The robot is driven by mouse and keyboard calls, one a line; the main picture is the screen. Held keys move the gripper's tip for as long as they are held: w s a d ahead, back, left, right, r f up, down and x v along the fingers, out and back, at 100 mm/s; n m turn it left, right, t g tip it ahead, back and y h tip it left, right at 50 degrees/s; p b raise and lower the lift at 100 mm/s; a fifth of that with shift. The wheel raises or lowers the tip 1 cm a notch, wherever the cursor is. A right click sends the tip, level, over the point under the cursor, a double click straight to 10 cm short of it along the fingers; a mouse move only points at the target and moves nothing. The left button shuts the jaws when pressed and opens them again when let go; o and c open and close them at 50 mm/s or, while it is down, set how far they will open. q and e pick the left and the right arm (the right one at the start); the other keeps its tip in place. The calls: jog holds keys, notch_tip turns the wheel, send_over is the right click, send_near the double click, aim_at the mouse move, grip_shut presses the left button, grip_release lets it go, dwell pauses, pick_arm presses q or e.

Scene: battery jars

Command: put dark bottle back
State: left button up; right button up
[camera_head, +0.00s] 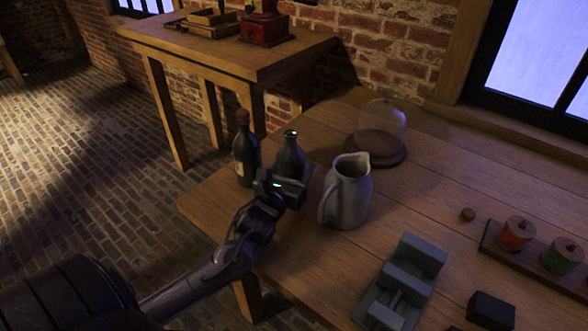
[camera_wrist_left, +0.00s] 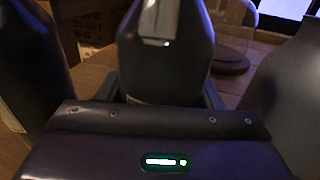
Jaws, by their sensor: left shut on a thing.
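A dark bottle (camera_head: 290,156) without a cork stands upright near the left end of the wooden table, in front of my left gripper (camera_head: 287,181). In the left wrist view the bottle (camera_wrist_left: 165,48) sits between the jaws, and my left gripper (camera_wrist_left: 165,95) is shut on it. The lower part of the bottle is hidden by the gripper. A second dark bottle (camera_head: 244,150) with a brown cork and a pale label stands just left of it. This one also shows at the left edge of the left wrist view (camera_wrist_left: 28,65). My right gripper is not in view.
A grey pitcher (camera_head: 350,192) stands close to the right of the gripper. A glass dome (camera_head: 382,130) on a wooden base is behind it. A grey metal vise-like block (camera_head: 402,285) and coloured spools (camera_head: 516,234) are further right. The table's left edge (camera_head: 205,205) is near.

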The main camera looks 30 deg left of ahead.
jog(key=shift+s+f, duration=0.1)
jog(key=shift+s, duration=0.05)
pick_arm(q)
jog(key=o, duration=1.2)
jog(key=shift+f, duration=0.1)
jog(key=shift+s, duration=0.15)
jog(key=s, duration=0.3)
jog(key=s+d, duration=0.1)
jog(key=s, duration=0.3)
jog(key=s+d, duration=0.1)
jog(key=s, duration=0.2)
jog(key=shift+s, duration=0.3)
jog(key=shift+s+d+r, duration=0.1)
jog(key=shift+s+r, duration=0.1)
jog(key=shift+s, duration=0.25)
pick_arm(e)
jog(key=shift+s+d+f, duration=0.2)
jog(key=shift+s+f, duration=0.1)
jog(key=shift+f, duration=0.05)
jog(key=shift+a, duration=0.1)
